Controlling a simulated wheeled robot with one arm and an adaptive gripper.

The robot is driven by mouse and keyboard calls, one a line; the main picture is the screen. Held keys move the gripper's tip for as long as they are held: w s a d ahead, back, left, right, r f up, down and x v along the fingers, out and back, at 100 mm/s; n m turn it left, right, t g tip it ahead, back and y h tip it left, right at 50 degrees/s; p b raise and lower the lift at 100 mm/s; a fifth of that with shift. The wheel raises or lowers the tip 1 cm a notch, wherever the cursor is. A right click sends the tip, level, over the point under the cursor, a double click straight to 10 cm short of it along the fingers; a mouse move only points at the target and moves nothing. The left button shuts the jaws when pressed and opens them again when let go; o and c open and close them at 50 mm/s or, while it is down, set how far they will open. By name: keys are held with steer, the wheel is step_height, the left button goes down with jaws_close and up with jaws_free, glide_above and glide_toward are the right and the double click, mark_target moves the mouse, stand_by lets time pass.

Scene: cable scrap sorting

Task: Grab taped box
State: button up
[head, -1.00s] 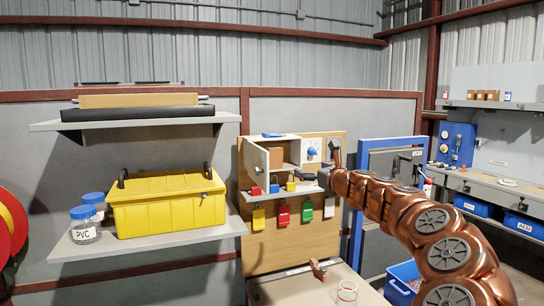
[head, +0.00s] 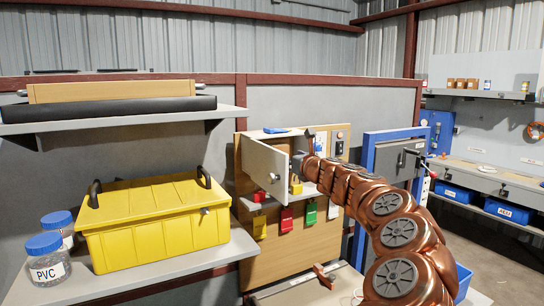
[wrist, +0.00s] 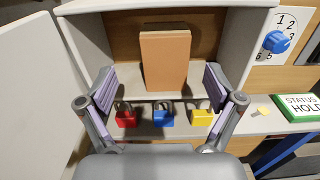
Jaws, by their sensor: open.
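The box (wrist: 165,60) is a plain brown carton standing upright inside an open grey cabinet (wrist: 235,60) in the wrist view. No tape can be made out on it. My gripper (wrist: 160,82) is open and empty, with one finger on each side of the box's lower part in the picture. A gap shows between each finger and the box, and I cannot tell how deep the fingers reach. In the head view my gripper (head: 301,160) is at the cabinet opening, partly behind the open door (head: 266,168), and the box is hidden.
Red (wrist: 126,117), blue (wrist: 163,117) and yellow (wrist: 202,117) padlocks sit on the ledge below the box, between my fingers. The cabinet door (wrist: 40,90) stands open at left. A numbered dial (wrist: 277,42) is at right. A yellow bin (head: 155,235) sits on the left shelf.

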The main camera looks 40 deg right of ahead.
steer(key=shift+d+p+x, duration=0.2)
steer(key=shift+p+x, duration=0.3)
steer(key=shift+x, duration=0.75)
steer(key=shift+d+p+x, duration=0.2)
steer(key=shift+p+x, duration=0.3)
steer(key=shift+x, duration=1.65)
steer(key=shift+a, duration=0.1)
steer(key=c, duration=1.5)
